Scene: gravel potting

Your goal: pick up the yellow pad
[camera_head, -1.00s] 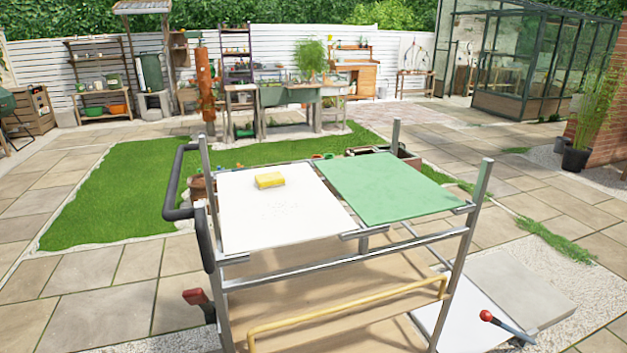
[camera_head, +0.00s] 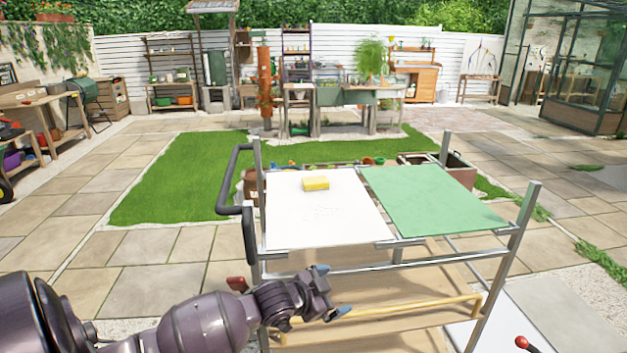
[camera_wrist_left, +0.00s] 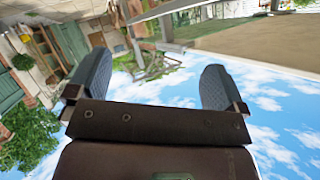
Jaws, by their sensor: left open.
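The yellow pad (camera_head: 316,183) lies flat on the white left panel (camera_head: 325,222) of the metal-framed cart, near its back edge. My left gripper (camera_head: 334,291) is in front of the cart, below the level of the panel and apart from the pad. It is open and empty. In the left wrist view its two fingers (camera_wrist_left: 152,88) are spread, with sky and garden between them and no pad visible. My right gripper shows in neither view.
A green panel (camera_head: 430,200) fills the right half of the cart top. Metal posts rise at the cart's corners, and a dark handle (camera_head: 233,180) sticks out at its left. A yellow bar (camera_head: 390,318) runs along the lower front. Open paving lies left of the cart.

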